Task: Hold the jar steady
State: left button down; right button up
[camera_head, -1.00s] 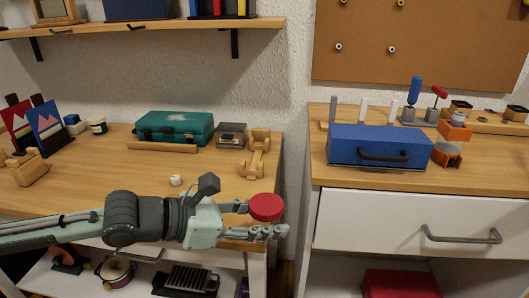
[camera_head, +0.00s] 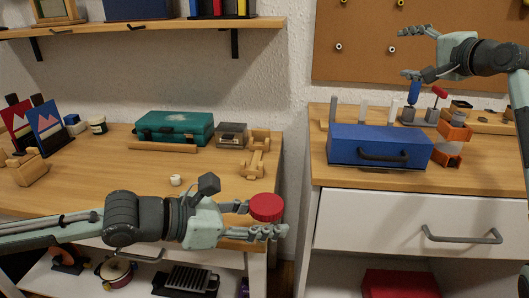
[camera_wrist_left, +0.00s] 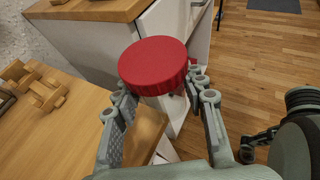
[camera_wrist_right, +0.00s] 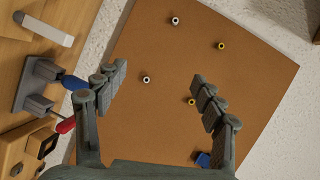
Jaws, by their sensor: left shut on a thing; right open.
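The jar shows as a round red lid (camera_head: 266,207) near the front right corner of the left table. It also shows in the left wrist view (camera_wrist_left: 153,64). My left gripper (camera_head: 262,218) is shut on the jar, with one finger on each side below the lid. The jar's body is mostly hidden by the lid and the fingers. My right gripper (camera_head: 405,53) is open and empty, raised at the upper right in front of the cork board. The right wrist view shows its fingers (camera_wrist_right: 158,88) spread wide with nothing between them.
A blue toolbox (camera_head: 372,148) sits on the right cabinet (camera_head: 340,215), with a blue-handled tool (camera_head: 413,92) and orange holders (camera_head: 452,133) beside it. A gap separates table and cabinet.

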jog(key=s+a+f+n+g+y, duration=0.1)
jog(key=s+a+n+g+y, duration=0.25)
jog(key=a, duration=1.05)
jog(key=s+a+f+n+g, duration=0.15)
jog(key=s+a+g, duration=0.4)
jog(key=a, duration=0.85)
jog(key=n+g+h, duration=0.2)
jog(key=g+h, duration=0.4)
jog(key=h, duration=0.2)
send_over(264, 202)
notch_tip(264, 202, down, 9)
jog(key=shift+r, duration=0.15)
jog(key=shift+d+f, duration=0.1)
jog(key=shift+f, duration=3.85)
